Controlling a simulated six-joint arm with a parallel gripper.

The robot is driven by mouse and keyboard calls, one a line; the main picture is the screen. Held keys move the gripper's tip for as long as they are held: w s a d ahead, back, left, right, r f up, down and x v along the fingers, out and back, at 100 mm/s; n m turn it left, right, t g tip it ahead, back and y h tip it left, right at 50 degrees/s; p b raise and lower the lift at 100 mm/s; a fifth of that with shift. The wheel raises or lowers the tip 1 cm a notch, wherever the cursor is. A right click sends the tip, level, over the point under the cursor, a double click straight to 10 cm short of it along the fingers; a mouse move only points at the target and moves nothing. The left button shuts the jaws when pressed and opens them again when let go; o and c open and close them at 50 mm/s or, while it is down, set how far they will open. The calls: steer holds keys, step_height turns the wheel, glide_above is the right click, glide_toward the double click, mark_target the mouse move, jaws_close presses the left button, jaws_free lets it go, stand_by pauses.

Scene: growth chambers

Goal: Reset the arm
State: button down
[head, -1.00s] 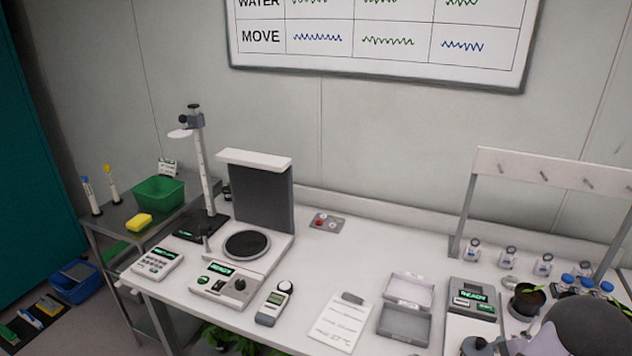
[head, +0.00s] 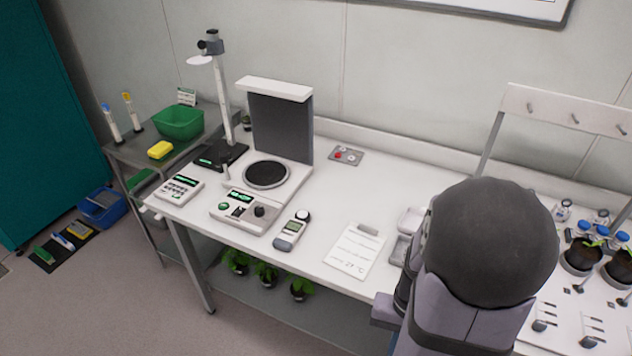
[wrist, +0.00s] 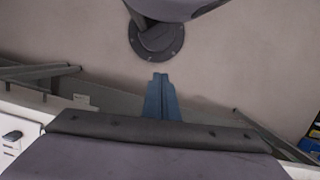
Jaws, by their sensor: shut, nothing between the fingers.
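My arm, a dark rounded joint on grey-lilac links, fills the lower right of the head view in front of the bench. My gripper (wrist: 160,80) shows in the wrist view as two blue fingers close together, shut and empty. Below the fingers is a wide dark housing, and above them are the floor and a round dark base. The gripper itself does not show in the head view.
The white bench (head: 330,205) holds an instrument with a dark round plate (head: 266,174), a handheld meter (head: 292,230) and a paper sheet (head: 354,252). Potted plants (head: 590,256) stand at right, partly near my arm. A green bin (head: 180,123) sits on a side cart.

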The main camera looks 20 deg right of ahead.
steer(key=w+a+r+n+t, duration=0.1)
steer(key=w+a+r+n, duration=0.1)
steer(key=a, duration=0.3)
steer(key=w+a+r+n+t+h, duration=0.1)
steer(key=w+a+r+n, duration=0.1)
steer(key=w+a+n, duration=0.3)
steer(key=shift+a+r+h, duration=0.3)
steer(key=shift+a+r, duration=0.05)
steer(key=shift+a, duration=0.4)
stand_by(0.8)
